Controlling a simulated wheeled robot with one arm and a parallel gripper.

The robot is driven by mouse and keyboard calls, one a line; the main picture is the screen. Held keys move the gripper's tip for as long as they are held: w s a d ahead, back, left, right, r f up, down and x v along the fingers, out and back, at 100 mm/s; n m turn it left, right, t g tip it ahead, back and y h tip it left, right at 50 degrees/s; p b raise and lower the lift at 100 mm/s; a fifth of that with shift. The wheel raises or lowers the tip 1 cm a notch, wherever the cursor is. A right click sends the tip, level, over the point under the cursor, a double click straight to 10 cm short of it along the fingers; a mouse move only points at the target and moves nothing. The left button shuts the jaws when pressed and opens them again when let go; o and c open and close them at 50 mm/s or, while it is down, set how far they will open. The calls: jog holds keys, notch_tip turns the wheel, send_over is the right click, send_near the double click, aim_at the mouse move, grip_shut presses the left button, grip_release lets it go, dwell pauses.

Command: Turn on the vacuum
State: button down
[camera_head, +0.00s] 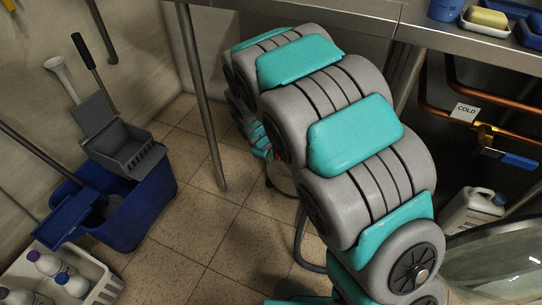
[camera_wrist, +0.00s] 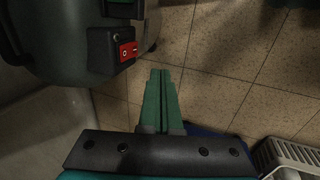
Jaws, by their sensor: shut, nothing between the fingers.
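The vacuum (camera_wrist: 75,45) fills the upper left of the wrist view as a dark rounded body. On its side is a red rocker switch (camera_wrist: 127,52) with white marks, set in a black housing. I cannot tell which way the rocker is pressed. My gripper (camera_wrist: 160,73) has its two green fingers together and empty. In the picture the fingertips are just right of and below the switch, with a visible gap. In the head view my arm covers most of the vacuum; only a small part of it (camera_head: 282,180) shows, and my gripper is hidden.
A blue mop bucket (camera_head: 130,225) with a grey wringer stands at left. A white crate of bottles (camera_head: 105,285) is in front of it. A metal table leg (camera_head: 205,110) rises near my arm. Copper pipes (camera_head: 470,125) and a white jug (camera_head: 470,210) are at right. Tiled floor between is clear.

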aim_at(280, 155)
jog(key=w+d+f+p, duration=0.1)
jog(key=w+d+f, duration=0.1)
jog(key=w+f, duration=0.4)
jog(key=shift+f, duration=1)
jog(key=shift+d, duration=0.1)
jog(key=shift+w+f+t+b, duration=0.2)
jog(key=shift+t+b, duration=0.2)
jog(key=shift+b, duration=0.4)
jog(key=shift+r, duration=0.15)
